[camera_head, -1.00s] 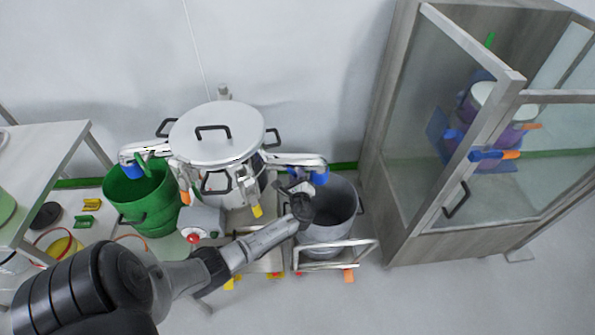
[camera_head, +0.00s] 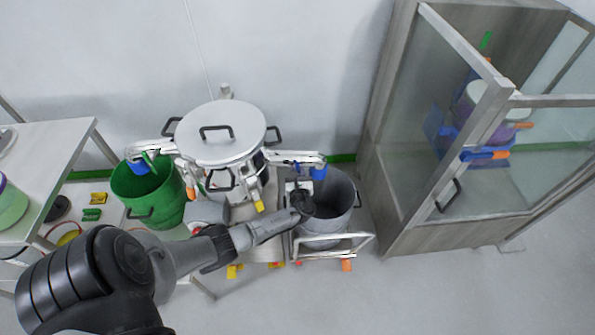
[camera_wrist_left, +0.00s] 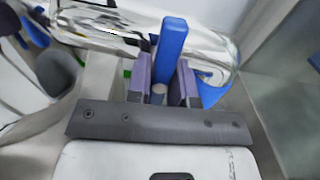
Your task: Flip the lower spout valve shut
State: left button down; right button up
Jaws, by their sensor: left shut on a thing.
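A steel vessel (camera_head: 219,135) with a grey lid stands in the middle of the head view. A metal spout (camera_head: 289,158) reaches from its right side and ends in a blue outlet (camera_head: 318,171) over a grey bucket (camera_head: 328,215). My left gripper (camera_head: 297,184) is at this spout. In the left wrist view, an upright blue valve lever (camera_wrist_left: 172,48) stands between the two purple-grey fingers of the gripper (camera_wrist_left: 162,82), which are shut on it. The polished spout (camera_wrist_left: 105,32) lies just behind. My right gripper is out of view.
A second spout (camera_head: 150,150) on the left hangs over a green bucket (camera_head: 150,200). A cart rail (camera_head: 335,247) surrounds the grey bucket. A glass-doored cabinet (camera_head: 400,180) stands at right. A table (camera_head: 50,150) is at left. The floor at front right is clear.

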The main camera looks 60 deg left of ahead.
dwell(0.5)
pick_arm(q)
jog(key=c, duration=1)
grip_release()
jog(key=shift+d, duration=0.1)
jog(key=p+v, duration=0.2)
jog(key=v, duration=1.1)
jog(key=shift+s+d+p, duration=0.25)
jog(key=shift+p, duration=0.1)
